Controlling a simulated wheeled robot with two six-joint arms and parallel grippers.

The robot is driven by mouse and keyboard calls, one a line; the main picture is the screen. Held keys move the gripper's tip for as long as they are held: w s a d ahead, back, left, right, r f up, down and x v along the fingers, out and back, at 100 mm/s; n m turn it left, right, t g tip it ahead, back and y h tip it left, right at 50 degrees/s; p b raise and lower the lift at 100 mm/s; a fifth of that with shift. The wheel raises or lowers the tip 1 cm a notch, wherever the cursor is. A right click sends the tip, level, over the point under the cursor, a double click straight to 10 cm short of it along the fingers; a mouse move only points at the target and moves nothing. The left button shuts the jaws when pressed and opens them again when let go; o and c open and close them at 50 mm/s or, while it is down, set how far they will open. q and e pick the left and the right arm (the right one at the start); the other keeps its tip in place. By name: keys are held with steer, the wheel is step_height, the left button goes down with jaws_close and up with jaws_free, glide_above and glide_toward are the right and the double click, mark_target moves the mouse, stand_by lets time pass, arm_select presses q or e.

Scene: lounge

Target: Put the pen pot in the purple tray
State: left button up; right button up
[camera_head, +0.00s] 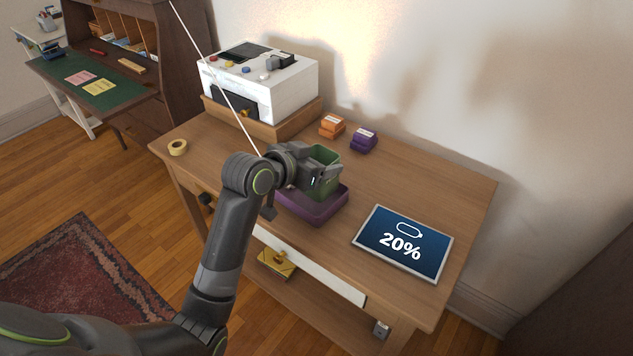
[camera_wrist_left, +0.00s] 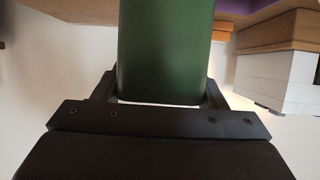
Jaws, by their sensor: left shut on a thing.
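The pen pot (camera_head: 325,157) is a green container, held by my left gripper (camera_head: 318,176) over the purple tray. In the left wrist view the green pot (camera_wrist_left: 165,50) fills the space between the fingers of the gripper (camera_wrist_left: 162,98). The purple tray (camera_head: 318,214) lies on the wooden table, partly hidden by the gripper and pot. I cannot tell whether the pot touches the tray's floor. My right gripper is not in view.
A white machine (camera_head: 262,82) stands on a wooden stand behind. Orange boxes (camera_head: 331,127) and purple boxes (camera_head: 363,140) sit behind the tray. A tablet showing 20% (camera_head: 405,243) lies to its right. A tape roll (camera_head: 178,147) is near the left edge.

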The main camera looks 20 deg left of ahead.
arm_select(q)
steer(key=shift+f, duration=0.65)
step_height(320, 180, down, 2)
steer(key=shift+f, duration=0.5)
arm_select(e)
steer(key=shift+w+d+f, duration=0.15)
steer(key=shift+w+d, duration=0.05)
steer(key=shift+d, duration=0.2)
arm_select(q)
steer(key=shift+b, duration=0.3)
steer(key=shift+f, duration=0.2)
steer(key=o, duration=1.1)
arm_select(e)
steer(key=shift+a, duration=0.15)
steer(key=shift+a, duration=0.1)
